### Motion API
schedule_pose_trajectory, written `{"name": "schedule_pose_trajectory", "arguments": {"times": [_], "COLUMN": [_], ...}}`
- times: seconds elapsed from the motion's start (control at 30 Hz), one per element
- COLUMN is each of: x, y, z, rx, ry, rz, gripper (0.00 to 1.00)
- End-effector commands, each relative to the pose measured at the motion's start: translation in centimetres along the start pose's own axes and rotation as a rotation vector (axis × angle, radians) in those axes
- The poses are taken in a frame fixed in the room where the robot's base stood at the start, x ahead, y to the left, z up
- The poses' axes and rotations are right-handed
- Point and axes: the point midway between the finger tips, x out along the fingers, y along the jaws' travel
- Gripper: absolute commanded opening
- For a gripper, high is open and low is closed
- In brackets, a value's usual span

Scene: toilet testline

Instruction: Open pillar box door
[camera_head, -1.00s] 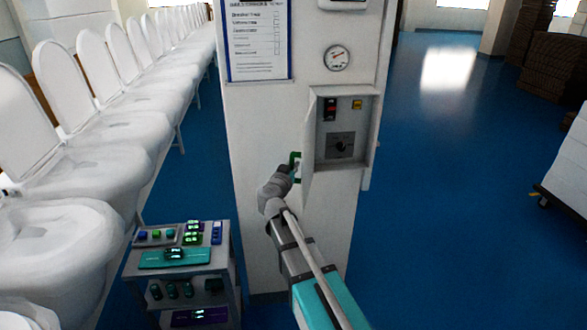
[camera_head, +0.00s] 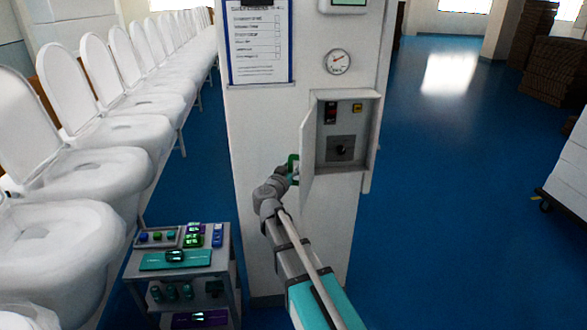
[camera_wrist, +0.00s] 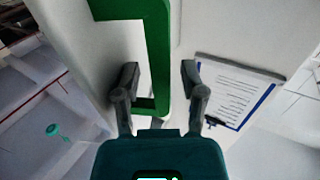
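The pillar box (camera_head: 371,150) is on the white pillar. Its door (camera_head: 307,150) stands open, swung out on the left side, so the switches and a dark knob inside show. A green handle (camera_head: 293,168) is on the door's outer face. It shows large in the wrist view (camera_wrist: 157,60). My gripper (camera_wrist: 160,78) is open, with one finger on each side of the handle's bar and gaps visible. In the head view my gripper (camera_head: 284,172) is at the handle, partly hidden by my wrist.
A small cart (camera_head: 205,262) with coloured devices stands left of the pillar. A row of white toilets (camera_head: 110,160) runs along the left. A gauge (camera_head: 338,62) and a clipboard (camera_head: 259,45) are on the pillar above.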

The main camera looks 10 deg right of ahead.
Motion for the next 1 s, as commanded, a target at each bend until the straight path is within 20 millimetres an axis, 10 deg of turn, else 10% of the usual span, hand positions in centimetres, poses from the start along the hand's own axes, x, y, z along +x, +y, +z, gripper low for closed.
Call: {"name": "schedule_pose_trajectory", "arguments": {"times": [0.47, 1.0], "x": [-1.2, -9.0], "y": [0.1, 0.2], "z": [0.0, 0.0], "rx": [0.000, 0.000], "ry": [0.000, 0.000], "rz": [-0.001, -0.001], "gripper": [0.54, 0.54]}}
